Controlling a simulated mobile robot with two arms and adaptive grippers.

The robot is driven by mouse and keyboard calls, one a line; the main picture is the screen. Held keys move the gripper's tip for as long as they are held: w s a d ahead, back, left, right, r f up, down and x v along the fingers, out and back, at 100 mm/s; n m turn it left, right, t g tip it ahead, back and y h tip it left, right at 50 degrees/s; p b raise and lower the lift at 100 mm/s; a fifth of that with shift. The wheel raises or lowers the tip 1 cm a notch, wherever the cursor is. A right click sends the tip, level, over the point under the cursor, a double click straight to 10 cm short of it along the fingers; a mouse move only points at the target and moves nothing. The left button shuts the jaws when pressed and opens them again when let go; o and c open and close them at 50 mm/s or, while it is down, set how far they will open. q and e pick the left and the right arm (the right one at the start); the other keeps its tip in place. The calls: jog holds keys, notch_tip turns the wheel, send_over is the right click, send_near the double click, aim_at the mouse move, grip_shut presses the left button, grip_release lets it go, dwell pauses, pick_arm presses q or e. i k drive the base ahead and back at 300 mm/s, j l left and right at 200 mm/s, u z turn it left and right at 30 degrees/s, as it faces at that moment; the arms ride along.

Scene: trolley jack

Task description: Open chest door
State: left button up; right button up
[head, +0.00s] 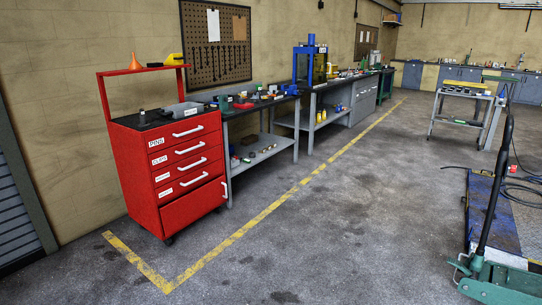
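A red tool chest (170,175) on casters stands against the wall at the left of the head view. Its front has several labelled drawers with white horizontal handles, and all look closed. Below them is a plain red door (190,208), which looks shut. A white vertical handle (224,189) sits at the door's right edge. Neither of my grippers shows in the view.
A workbench (262,165) with tools and a lower shelf stands right of the chest. A yellow floor line (230,241) runs around the chest and bench. A green trolley jack (500,283) with a tall black handle stands at lower right. The grey floor between is clear.

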aim_at(175, 215)
jog(key=i, duration=2.35)
jog(key=i+u, duration=0.1)
jog(key=i, duration=0.5)
jog(key=i+l, duration=0.1)
jog(key=i, duration=0.5)
jog(key=i+l+u, duration=0.15)
jog(key=i, duration=0.5)
jog(key=i+l, duration=0.1)
jog(key=i, duration=0.5)
jog(key=u, duration=0.05)
